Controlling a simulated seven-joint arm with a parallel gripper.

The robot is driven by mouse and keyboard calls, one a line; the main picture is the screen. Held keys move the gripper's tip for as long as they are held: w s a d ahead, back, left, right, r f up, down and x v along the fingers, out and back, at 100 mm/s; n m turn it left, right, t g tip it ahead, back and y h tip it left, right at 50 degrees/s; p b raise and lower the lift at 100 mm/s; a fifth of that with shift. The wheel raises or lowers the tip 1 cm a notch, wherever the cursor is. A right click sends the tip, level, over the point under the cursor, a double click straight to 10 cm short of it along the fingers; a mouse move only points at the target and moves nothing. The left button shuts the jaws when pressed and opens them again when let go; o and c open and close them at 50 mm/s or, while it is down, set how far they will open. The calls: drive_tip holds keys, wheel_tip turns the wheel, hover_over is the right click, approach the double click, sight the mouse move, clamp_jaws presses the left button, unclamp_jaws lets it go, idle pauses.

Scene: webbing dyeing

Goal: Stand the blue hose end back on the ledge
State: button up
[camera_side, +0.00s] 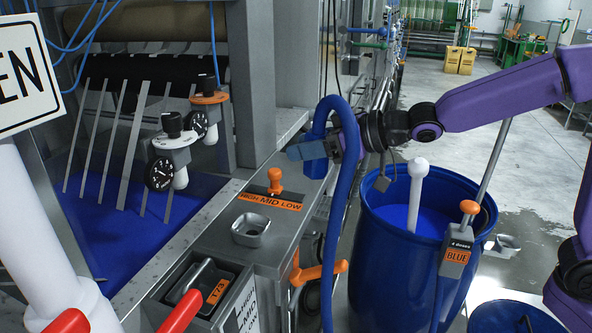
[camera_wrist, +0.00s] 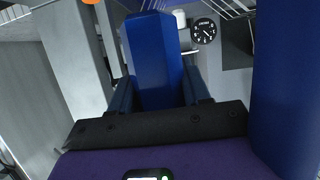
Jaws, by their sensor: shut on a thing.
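The blue hose (camera_side: 332,230) rises from below, loops over beside my gripper and turns down to its end. My gripper (camera_side: 311,150) is shut on the blue hose end (camera_side: 316,168), holding it in the air above the grey metal ledge (camera_side: 268,252). In the wrist view the blue hose end (camera_wrist: 152,50) stands between the two dark fingers. The hose (camera_wrist: 285,80) also fills the right edge there. The lower tip of the hose end is small in the side view, but it looks clear of the ledge.
On the ledge are an orange-knobbed selector (camera_side: 274,178) and a square metal cup (camera_side: 250,229). Gauges (camera_side: 160,172) stand over the blue bath at left. A blue drum (camera_side: 385,270) with a white-handled paddle (camera_side: 416,185) stands right. An orange handle (camera_side: 318,272) juts from the ledge front.

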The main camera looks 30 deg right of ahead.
drive_tip(key=w+d+m+t+h, duration=0.2)
drive_tip(key=w+d+m, duration=0.1)
drive_tip(key=w+d, duration=0.9)
drive_tip(key=w+f, duration=0.3)
drive_tip(key=w, duration=0.1)
drive_tip(key=w+a+f, duration=0.1)
drive_tip(key=w+f, duration=0.6)
drive_tip(key=w, duration=0.2)
drive_tip(key=shift+a+f, duration=0.15)
drive_tip(key=shift+a, duration=0.05)
drive_tip(key=shift+w+f, duration=0.15)
drive_tip(key=shift+f, duration=1.65)
drive_tip(key=shift+f, duration=0.15)
drive_tip(key=o, duration=1.3)
